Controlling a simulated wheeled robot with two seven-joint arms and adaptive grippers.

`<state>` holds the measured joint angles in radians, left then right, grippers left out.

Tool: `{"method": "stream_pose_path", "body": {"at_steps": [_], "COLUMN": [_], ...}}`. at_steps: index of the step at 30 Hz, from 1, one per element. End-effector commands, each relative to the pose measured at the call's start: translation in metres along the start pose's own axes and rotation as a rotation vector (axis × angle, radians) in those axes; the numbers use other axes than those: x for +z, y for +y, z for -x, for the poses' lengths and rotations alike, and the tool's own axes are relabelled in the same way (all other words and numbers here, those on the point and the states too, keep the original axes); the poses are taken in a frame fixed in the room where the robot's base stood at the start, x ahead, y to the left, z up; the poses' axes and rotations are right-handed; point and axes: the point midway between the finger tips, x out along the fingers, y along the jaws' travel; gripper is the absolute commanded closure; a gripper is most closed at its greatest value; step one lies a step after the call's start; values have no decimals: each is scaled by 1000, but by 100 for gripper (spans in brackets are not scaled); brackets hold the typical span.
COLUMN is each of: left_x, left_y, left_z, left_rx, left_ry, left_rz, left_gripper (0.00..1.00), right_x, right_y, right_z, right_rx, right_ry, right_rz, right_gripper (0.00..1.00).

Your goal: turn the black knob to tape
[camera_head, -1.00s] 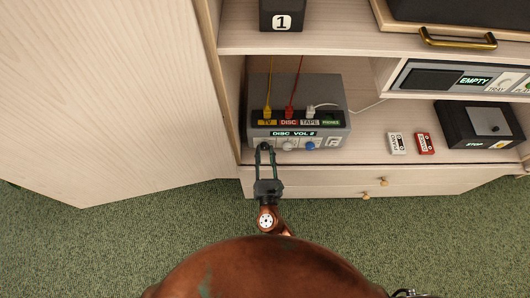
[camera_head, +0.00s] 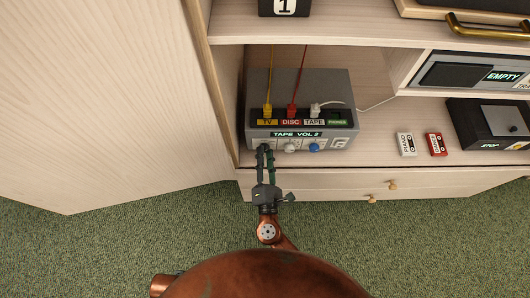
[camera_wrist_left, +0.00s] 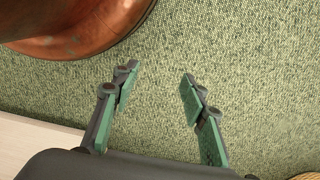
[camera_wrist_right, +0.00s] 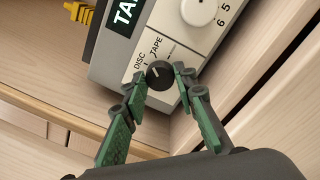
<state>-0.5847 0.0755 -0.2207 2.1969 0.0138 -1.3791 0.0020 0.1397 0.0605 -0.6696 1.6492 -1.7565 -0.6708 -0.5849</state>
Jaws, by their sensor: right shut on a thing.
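The grey amplifier box (camera_head: 335,100) stands on the shelf, with a display (camera_head: 297,134) that reads "TAPE VOL 2". The black knob (camera_wrist_right: 159,74) is at the left end of its front panel, with the labels "DISC" and "TAPE" beside it in the right wrist view. My right gripper (camera_head: 264,150) is shut on the black knob, a finger on each side of it. In the head view the fingers mostly hide the knob. My left gripper (camera_wrist_left: 157,82) is open and empty above the green carpet, seen only in the left wrist view.
A white knob (camera_head: 290,148) and a blue knob (camera_head: 314,147) sit right of the black one. Yellow, red and white plugs stand on the amplifier. Two cassettes (camera_head: 406,144) and a black tape deck (camera_head: 480,122) are to the right. A cabinet door (camera_head: 95,90) stands open at left.

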Motion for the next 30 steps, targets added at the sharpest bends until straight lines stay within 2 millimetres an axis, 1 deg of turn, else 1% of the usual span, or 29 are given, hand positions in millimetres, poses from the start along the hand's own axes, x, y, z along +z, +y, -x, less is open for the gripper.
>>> {"method": "stream_pose_path", "body": {"at_steps": [3, 9, 15, 25, 26, 30], "left_x": [-1, -2, -2, -2, -2, -2], "left_y": [3, 6, 8, 8, 8, 8], "left_z": [18, 38, 46, 46, 46, 46], "left_rx": [6, 11, 13, 13, 13, 13], "left_ry": [1, 2, 1, 2, 2, 2], "left_rz": [1, 2, 2, 2, 2, 2], "left_gripper": [60, 60, 60, 60, 60, 60], "right_x": [-3, -2, -1, -1, -1, -1], "right_y": [-3, -2, -1, 0, 0, 0], "right_z": [0, 0, 0, 0, 0, 0], "right_rx": [-1, 0, 1, 1, 1, 1], "right_ry": [0, -5, -7, -8, -8, -8], "right_rz": [-60, -121, -143, -143, -143, -143], "right_gripper": [98, 98, 98, 98, 72, 62]}}
